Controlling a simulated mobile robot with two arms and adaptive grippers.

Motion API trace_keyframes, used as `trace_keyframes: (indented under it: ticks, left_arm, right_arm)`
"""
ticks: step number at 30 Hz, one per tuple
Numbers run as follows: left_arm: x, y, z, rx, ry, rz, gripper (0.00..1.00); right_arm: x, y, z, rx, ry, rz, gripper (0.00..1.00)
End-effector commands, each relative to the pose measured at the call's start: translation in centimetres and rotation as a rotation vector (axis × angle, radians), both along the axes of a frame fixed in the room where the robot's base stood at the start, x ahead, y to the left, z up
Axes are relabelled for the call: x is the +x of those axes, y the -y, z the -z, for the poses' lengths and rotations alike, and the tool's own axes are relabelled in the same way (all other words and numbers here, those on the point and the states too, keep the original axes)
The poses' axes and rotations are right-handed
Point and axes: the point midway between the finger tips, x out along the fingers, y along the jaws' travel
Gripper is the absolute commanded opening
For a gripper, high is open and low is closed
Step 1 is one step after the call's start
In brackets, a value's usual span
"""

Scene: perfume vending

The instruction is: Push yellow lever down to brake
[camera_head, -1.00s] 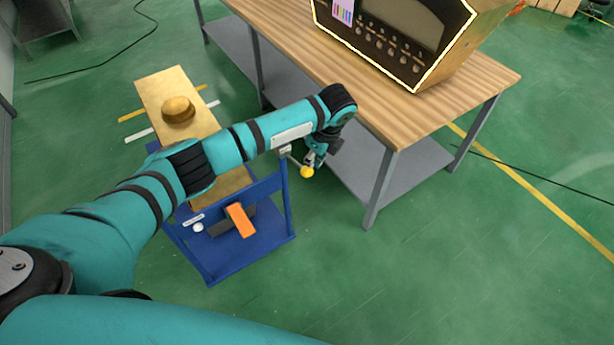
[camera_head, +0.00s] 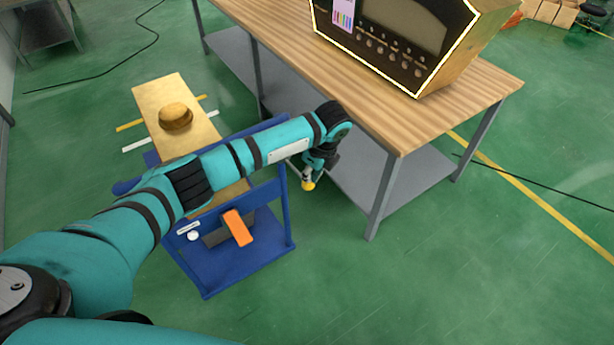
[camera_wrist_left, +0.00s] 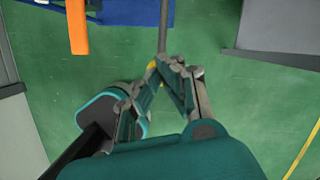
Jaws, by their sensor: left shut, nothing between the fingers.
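The yellow lever knob (camera_head: 308,185) sits at the end of a thin metal rod on the right side of the blue wheeled-looking frame (camera_head: 240,268). My left gripper (camera_head: 310,175) is shut with nothing between its fingers and is right above the knob, seeming to touch it. In the left wrist view the fingertips (camera_wrist_left: 162,62) meet at the end of the metal rod (camera_wrist_left: 164,28). Only a sliver of the yellow knob (camera_wrist_left: 152,66) shows there, the rest hidden by the fingers. My right gripper is out of view.
An orange pedal-like block (camera_head: 238,228) is on the blue frame. A wooden board (camera_head: 160,95) carries a round tan object (camera_head: 176,116). A wooden-topped table (camera_head: 465,95) with a pentagonal machine (camera_head: 400,40) stands to the right, its leg near my gripper. Green floor is clear in front.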

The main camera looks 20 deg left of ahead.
Motion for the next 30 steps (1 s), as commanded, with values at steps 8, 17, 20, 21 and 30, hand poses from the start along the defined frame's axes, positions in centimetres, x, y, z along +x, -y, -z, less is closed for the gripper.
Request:
trace_keyframes:
  ticks: [8,17,20,21,30]
  left_arm:
    - [0.0,0.0,2.8,-0.001,0.000,0.000,0.00]
    - [-0.2,0.8,2.0,-0.002,-0.001,0.002,0.00]
    - [-0.7,2.0,1.4,-0.002,-0.003,0.003,0.00]
    - [-0.9,2.5,1.3,-0.002,-0.003,0.002,0.00]
    - [-1.0,2.9,1.7,0.000,-0.001,0.000,0.00]
  right_arm:
    - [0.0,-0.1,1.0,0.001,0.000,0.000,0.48]
    - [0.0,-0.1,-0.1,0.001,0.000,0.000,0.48]
    - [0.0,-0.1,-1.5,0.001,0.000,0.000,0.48]
    - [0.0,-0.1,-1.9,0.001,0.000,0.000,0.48]
    - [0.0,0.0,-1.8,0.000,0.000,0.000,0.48]
